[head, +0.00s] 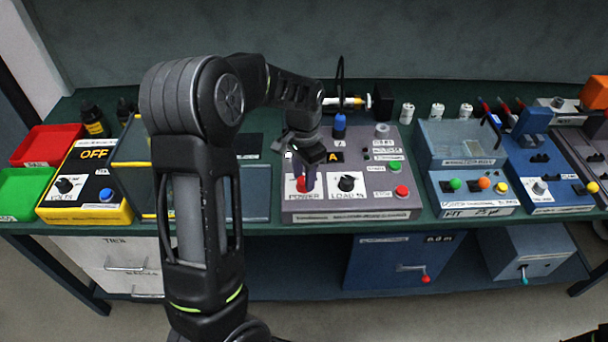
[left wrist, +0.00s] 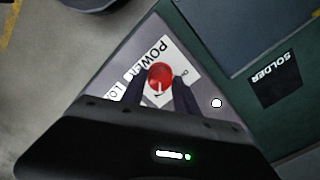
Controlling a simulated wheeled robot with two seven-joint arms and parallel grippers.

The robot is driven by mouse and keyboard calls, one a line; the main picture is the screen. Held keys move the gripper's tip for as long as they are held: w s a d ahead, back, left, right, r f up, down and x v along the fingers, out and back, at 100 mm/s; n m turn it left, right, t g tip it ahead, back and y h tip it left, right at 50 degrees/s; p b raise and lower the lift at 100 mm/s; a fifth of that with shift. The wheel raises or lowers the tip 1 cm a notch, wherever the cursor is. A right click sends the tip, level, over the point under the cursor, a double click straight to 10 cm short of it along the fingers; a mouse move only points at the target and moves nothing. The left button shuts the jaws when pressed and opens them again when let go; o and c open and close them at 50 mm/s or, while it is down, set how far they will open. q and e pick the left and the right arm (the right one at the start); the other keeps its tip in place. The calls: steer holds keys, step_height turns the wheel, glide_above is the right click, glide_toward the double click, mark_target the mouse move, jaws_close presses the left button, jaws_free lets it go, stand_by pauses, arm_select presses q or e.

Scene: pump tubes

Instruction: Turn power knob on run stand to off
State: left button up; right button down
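The run stand (head: 345,215) is a grey box on the green bench, right of centre in the head view. Its red power knob (head: 301,185) sits on a white plate marked POWER at the front left. In the left wrist view the round red knob (left wrist: 160,77) has a white pointer line towards the bottom of the picture. My left gripper (head: 308,172) reaches down over this knob. In the wrist view its dark fingers (left wrist: 160,88) stand apart on either side of the knob, with narrow gaps showing. My right gripper is not in view.
A black LOAD knob (head: 347,183) is just right of the power knob. Green (head: 395,166) and red (head: 401,191) buttons are on the stand's right. A yellow-black box marked OFF (head: 85,215) stands left. A blue panel box (head: 470,205) stands right.

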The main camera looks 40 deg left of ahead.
arm_select(q)
jaws_close()
steer(key=shift+n, duration=0.3)
steer(key=n, duration=0.3)
steer(key=shift+n+b, duration=0.4)
steer(key=n, duration=0.4)
steer(key=shift+n, duration=0.3)
steer(key=n, duration=0.4)
steer(key=shift+r+n, duration=0.1)
steer(key=shift+n, duration=0.2)
steer(key=shift+n+p, duration=0.3)
steer(key=shift+n, duration=1.9)
